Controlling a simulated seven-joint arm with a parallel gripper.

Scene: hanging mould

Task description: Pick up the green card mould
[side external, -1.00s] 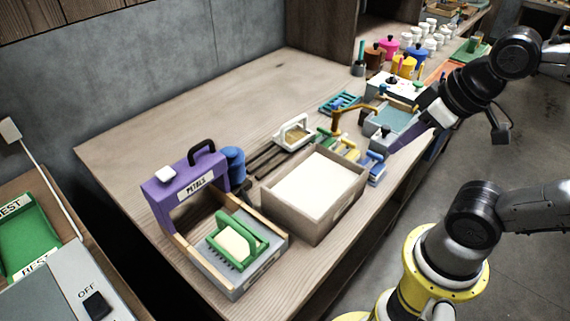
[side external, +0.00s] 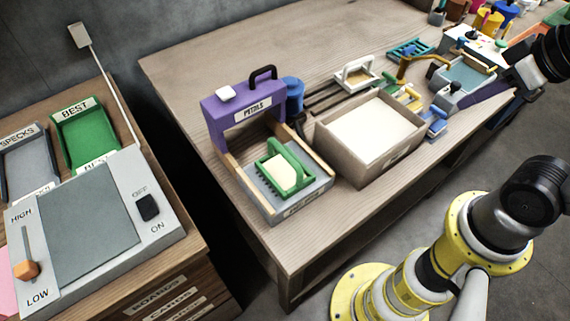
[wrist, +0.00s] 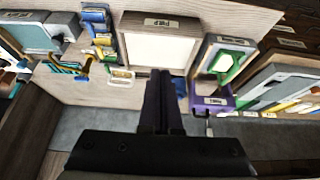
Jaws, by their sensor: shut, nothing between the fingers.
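The green card mould (side external: 292,158) is a green frame with a raised handle and a cream-coloured middle. It sits in a grey tray (side external: 268,207) in front of the purple holder, at the near left of the bench. It also shows in the wrist view (wrist: 238,62), right of my gripper. My gripper (wrist: 162,76) is shut and empty, its dark fingers side by side. It is well apart from the mould. In the side view my arm's end is at the right edge, partly cut off.
A purple holder (side external: 220,112) with a black handle stands directly behind the mould. A wide pulp box (side external: 347,160) is close on the mould's right. A white-framed mould (side external: 358,74) lies behind the box.

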